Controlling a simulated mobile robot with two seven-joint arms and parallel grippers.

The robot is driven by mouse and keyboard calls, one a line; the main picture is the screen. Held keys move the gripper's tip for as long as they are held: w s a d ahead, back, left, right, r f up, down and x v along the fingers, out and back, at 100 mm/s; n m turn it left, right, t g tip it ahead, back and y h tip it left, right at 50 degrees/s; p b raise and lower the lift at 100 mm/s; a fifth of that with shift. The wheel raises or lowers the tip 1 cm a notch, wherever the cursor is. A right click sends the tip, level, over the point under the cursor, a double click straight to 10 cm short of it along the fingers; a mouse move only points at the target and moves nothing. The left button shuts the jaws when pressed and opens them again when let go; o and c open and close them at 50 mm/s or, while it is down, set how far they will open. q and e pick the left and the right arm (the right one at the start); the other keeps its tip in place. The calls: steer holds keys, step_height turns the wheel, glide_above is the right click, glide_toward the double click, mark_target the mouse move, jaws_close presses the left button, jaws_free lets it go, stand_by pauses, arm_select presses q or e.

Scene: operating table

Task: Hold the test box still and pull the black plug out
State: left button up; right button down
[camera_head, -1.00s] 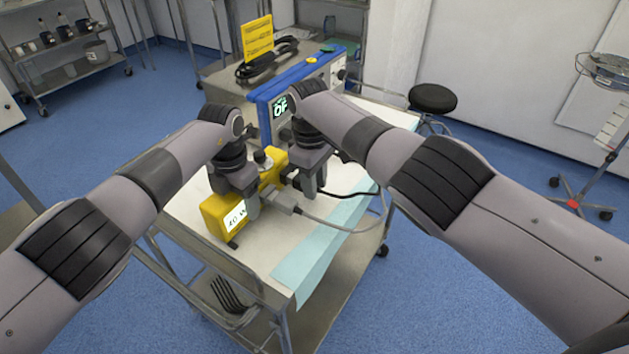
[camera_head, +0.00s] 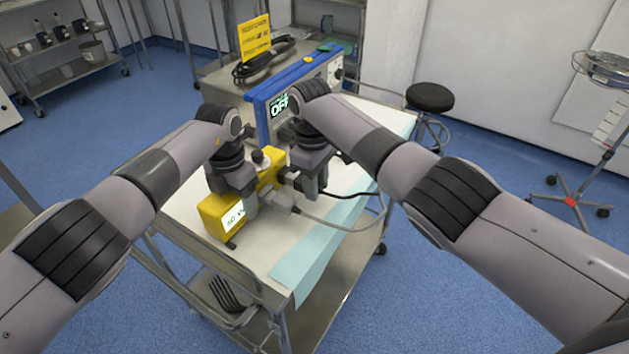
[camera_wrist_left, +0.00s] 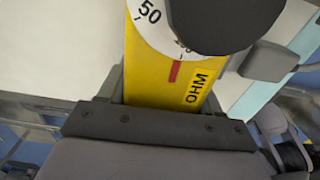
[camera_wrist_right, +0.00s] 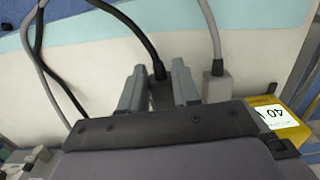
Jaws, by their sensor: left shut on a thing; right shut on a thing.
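The yellow test box (camera_head: 222,214) stands on the cart's white top in the head view, its display facing front. My left gripper (camera_head: 240,200) is shut on the box, one finger on each side; the left wrist view shows its yellow face (camera_wrist_left: 185,88) with the OHM label. My right gripper (camera_head: 313,190) is beside the box's right side, shut on the black plug (camera_wrist_right: 160,95). A black cable runs from the plug. The head view does not show clearly whether the plug's tip is still in the socket.
A grey plug (camera_wrist_right: 215,84) with a grey cable sits in the box close beside my right gripper. A blue-framed device (camera_head: 262,115) stands behind my grippers. A light blue drape (camera_head: 310,250) covers the cart's right edge.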

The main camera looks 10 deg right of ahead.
steer(key=shift+s+d, duration=0.35)
steer(key=shift+d, duration=0.15)
stand_by(0.6)
steer(key=shift+s+d, duration=0.35)
steer(key=shift+s+d, duration=0.3)
stand_by(0.4)
steer(key=shift+s+d, duration=0.35)
steer(key=shift+d, duration=0.05)
steer(key=shift+s+d, duration=0.1)
steer(key=shift+r, duration=0.15)
step_height(320, 180, up, 7)
steer(key=s+d, duration=0.1)
steer(key=shift+s+d+r, duration=0.15)
steer(key=shift+d, duration=0.1)
stand_by(0.7)
